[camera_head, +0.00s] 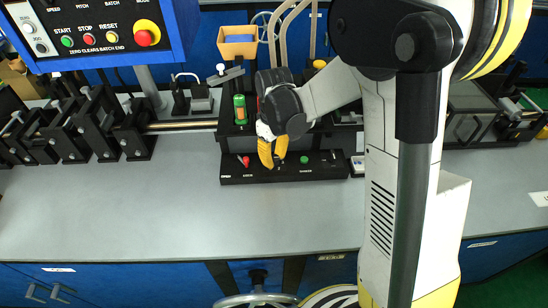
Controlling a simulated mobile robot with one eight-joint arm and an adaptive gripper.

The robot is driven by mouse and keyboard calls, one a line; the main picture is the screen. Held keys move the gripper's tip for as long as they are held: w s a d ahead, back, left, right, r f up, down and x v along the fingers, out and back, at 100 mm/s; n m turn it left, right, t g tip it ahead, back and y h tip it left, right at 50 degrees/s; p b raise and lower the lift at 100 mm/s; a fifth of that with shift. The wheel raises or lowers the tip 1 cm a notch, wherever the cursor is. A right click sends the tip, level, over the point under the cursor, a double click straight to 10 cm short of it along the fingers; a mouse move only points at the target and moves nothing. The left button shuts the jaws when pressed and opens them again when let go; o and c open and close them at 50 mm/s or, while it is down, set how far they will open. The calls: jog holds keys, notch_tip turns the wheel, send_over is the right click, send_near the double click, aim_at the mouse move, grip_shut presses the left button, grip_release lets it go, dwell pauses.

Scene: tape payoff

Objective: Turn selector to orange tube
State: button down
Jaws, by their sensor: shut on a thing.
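My gripper (272,160), with yellow fingers, points down at the middle of a low black control panel (230,178) on the grey bench. It is shut on a small part at the panel, which I take to be the selector; the fingers hide it, so its pointing direction cannot be told. A red control (245,161) is left of the fingers and a green button (304,159) right of them. I cannot make out a separate orange tube for certain.
Black roller stands (98,120) line the bench's back left. A blue button console (100,35) is at upper left. An orange-brown bin (238,42) stands behind. My arm covers the right side. The front bench top (130,210) is clear.

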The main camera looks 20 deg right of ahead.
aim_at(274, 158)
dwell(0.4)
jog(key=c, duration=1.1)
grip_release()
notch_tip(274, 158, up, 12)
jog(key=s+r+m+t, duration=0.2)
jog(key=s+m+t, duration=0.1)
jog(key=s, duration=0.5)
jog(key=s+r+m+t, duration=0.2)
jog(key=s+m+t, duration=0.1)
jog(key=s, duration=0.5)
jog(key=shift+s+t, duration=0.2)
jog(key=shift+t, duration=0.4)
